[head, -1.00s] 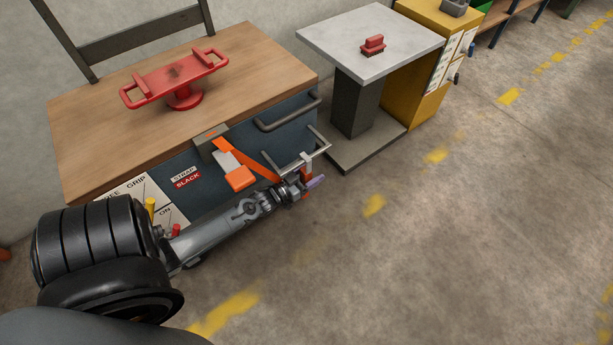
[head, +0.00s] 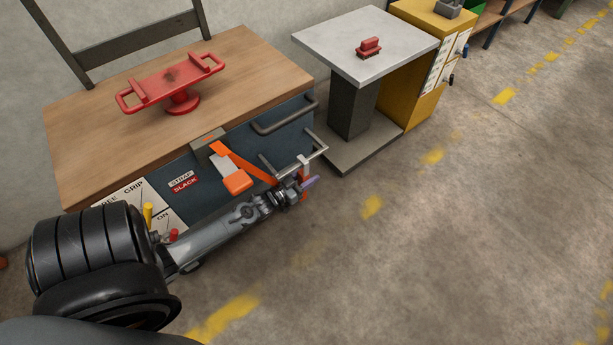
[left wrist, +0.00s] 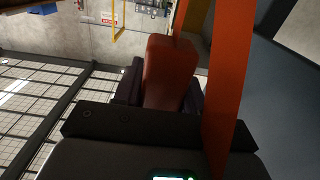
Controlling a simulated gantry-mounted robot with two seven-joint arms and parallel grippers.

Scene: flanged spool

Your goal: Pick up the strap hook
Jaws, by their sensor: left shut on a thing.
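My left gripper (head: 306,182) is at the right front corner of the bench cabinet, just below the metal rail. In the left wrist view its dark fingers (left wrist: 165,95) are shut on an orange-red block, apparently the grip of the strap hook (left wrist: 168,72). In the head view a light grey piece (head: 304,164), likely the metal part of the hook, shows between the gripper and the rail. I cannot tell whether it touches the rail. An orange strap (head: 243,162) runs from a bracket on the cabinet to the gripper; it also crosses the left wrist view (left wrist: 226,80). My right gripper is not in view.
The wooden bench (head: 90,130) carries a red two-handled stand (head: 172,82). Metal rails (head: 290,118) stick out from the cabinet front. A grey pedestal table (head: 340,45) with a red brush-like block (head: 369,47) stands to the right. The floor in front is clear.

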